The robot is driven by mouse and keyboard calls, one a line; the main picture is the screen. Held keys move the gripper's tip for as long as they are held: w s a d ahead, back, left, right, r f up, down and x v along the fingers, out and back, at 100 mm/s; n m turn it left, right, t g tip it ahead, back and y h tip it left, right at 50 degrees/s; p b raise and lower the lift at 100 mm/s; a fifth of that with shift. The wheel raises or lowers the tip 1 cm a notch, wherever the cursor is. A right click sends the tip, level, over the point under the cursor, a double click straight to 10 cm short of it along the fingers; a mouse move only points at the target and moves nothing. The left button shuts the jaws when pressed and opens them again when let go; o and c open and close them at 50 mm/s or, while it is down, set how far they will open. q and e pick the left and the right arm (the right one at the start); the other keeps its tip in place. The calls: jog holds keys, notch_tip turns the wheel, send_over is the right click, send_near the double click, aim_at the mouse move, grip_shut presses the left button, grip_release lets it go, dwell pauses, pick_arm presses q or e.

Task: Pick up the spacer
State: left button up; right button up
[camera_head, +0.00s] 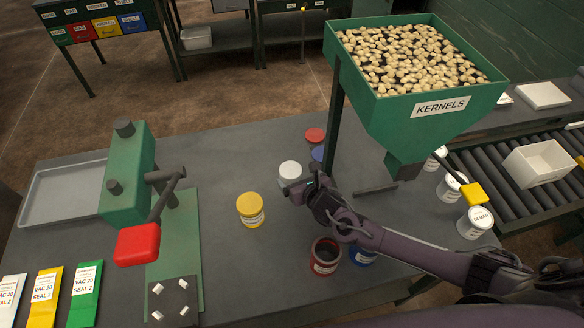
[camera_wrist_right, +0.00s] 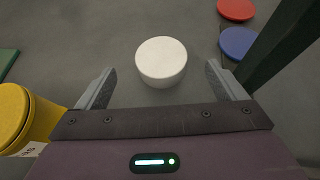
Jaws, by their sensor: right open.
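A short white cylinder, which looks like the spacer (camera_head: 290,170), stands on the grey table near the middle of the head view. In the right wrist view this white spacer (camera_wrist_right: 161,60) is between and just beyond the two fingertips, with a gap on each side. My right gripper (camera_head: 301,190) is open and empty, low over the table beside the spacer. I cannot tell its exact height. My left gripper is not in view.
A yellow jar (camera_head: 251,210) stands left of my right gripper. A red lid (camera_head: 315,135) and a blue lid (camera_head: 318,153) lie behind the spacer. The green hopper (camera_head: 420,100) and its post rise to the right. An open red jar (camera_head: 325,257) is in front.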

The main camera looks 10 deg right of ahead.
aim_at(291, 171)
jog(key=shift+w+a+f, duration=0.15)
jog(key=shift+w+a, duration=0.05)
jog(key=shift+w, duration=0.1)
jog(key=x, duration=0.2)
jog(key=p+x, duration=0.1)
jog(key=shift+w+d+f, duration=0.15)
jog(key=shift+w+f, duration=0.15)
jog(key=shift+f, duration=0.1)
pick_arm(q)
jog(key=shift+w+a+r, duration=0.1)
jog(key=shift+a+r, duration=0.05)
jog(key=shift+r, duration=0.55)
pick_arm(e)
jog(key=shift+w+f, duration=0.35)
jog(key=shift+w, duration=0.15)
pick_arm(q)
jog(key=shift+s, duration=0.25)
pick_arm(e)
jog(key=shift+r, duration=0.1)
jog(key=c, duration=1.3)
jog(key=shift+o, duration=0.2)
